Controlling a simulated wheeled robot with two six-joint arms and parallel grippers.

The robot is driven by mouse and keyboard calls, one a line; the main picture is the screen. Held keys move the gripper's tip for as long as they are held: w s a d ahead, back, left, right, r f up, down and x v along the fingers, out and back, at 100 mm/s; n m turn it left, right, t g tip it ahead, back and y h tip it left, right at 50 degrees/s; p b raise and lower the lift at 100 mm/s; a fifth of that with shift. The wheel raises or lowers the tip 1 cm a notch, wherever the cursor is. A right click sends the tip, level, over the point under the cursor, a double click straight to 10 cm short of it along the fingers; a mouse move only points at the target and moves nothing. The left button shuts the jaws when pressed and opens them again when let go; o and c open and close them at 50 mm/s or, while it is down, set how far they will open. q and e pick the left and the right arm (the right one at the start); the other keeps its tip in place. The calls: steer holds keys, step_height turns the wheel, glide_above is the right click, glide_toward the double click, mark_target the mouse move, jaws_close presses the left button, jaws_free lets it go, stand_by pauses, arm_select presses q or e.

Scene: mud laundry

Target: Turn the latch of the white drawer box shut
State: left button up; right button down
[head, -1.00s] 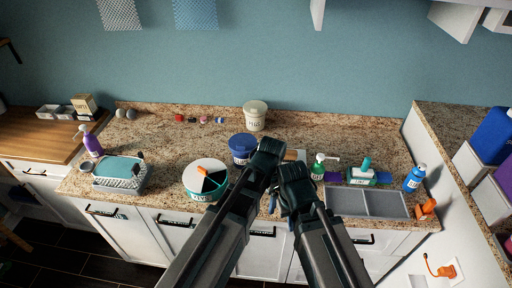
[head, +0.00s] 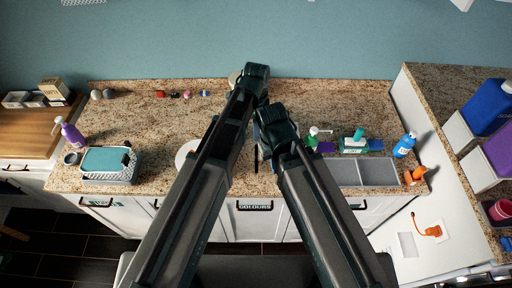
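I cannot make out a white drawer box for certain. An orange lever (head: 430,232) sits on a small white plate on the white panel (head: 398,132) at the right; I cannot tell whether it is the latch. My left gripper (head: 256,78) is over the back of the counter, in the middle of the view. My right gripper (head: 274,122) is just below and right of it, over the counter. Both are seen from behind, so their fingers are hidden. Both are well left of the orange lever. My arms hide the middle of the counter.
The granite counter (head: 165,120) has free room at centre left. A basket (head: 108,178) and purple spray bottle (head: 68,130) stand left. A grey divided tray (head: 378,172), green pump bottle (head: 312,137), blue bottle (head: 404,146) and orange object (head: 414,176) are right.

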mark_target(256, 148)
arm_select(q)
step_height(256, 148, down, 13)
steer(key=b, duration=1.2)
steer(key=shift+r, duration=0.15)
steer(key=shift+c, duration=0.3)
jaws_close()
